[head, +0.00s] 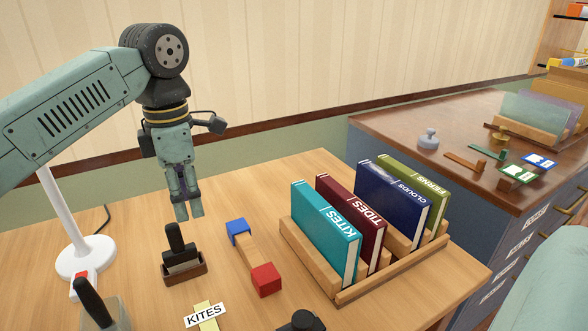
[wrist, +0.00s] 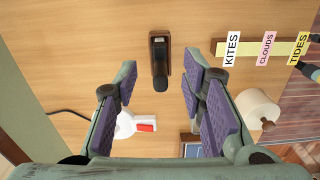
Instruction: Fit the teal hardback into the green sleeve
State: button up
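The teal hardback (head: 323,234), marked KITES, stands upright at the near left end of a wooden rack (head: 384,282) on the table. My gripper (head: 189,213) hangs pointing down above the table, left of the rack and well apart from the book. In the wrist view my gripper (wrist: 155,85) has its purple-padded fingers spread with nothing between them.
Maroon TIDES (head: 350,220), blue CLOUDS (head: 393,205) and olive FERNS (head: 418,190) books share the rack. A black-handled stamp (head: 180,248), a blue-and-red block piece (head: 253,258) and a white lamp stand (head: 84,256) occupy the table. The cabinet (head: 450,125) carries small tools and cards.

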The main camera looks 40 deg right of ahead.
aim_at(553, 119)
jog(key=z, duration=1.25)
